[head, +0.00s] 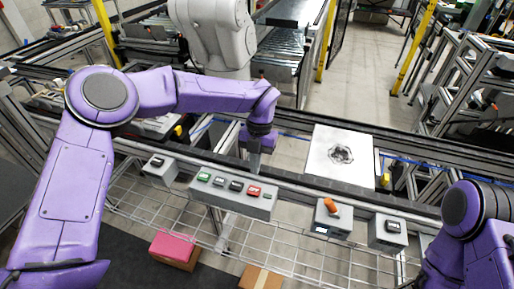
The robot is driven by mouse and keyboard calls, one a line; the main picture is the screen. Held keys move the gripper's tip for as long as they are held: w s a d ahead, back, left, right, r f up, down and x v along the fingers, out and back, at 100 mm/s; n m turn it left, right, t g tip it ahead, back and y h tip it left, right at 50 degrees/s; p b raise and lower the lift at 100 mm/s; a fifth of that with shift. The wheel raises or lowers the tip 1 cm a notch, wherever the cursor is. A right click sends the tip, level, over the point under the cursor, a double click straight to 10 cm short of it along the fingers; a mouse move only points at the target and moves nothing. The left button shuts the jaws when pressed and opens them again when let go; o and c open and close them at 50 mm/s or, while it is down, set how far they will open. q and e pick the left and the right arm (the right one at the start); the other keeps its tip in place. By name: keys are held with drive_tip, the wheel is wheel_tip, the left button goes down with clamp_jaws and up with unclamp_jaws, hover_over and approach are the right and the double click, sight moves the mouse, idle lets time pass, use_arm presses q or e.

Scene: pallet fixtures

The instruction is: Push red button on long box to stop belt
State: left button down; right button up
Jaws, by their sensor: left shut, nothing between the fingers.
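The long grey box (225,201) sits on the near rail of the conveyor, with a row of small buttons on its top. The red button (254,191) is toward the right end of the row, with green and dark buttons to its left. My left gripper (254,172) points down with its fingers together and empty. It shows just behind and above the red button in the head view; I cannot tell whether it touches. My right arm enters at the lower right, and its gripper is out of view.
A small grey box (161,170) stands left of the long box. A box with an orange switch (331,206) and another grey box (388,233) stand to the right. A white plate (340,156) lies on the conveyor. A wire mesh tray (300,255) runs below the rail.

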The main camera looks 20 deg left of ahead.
use_arm(q)
drive_tip(key=v, duration=0.5)
drive_tip(key=shift+w+r+b, duration=0.25)
drive_tip(key=shift+r+b, duration=0.1)
drive_tip(key=shift+b, duration=0.05)
use_arm(e)
drive_tip(key=shift+f, duration=0.75)
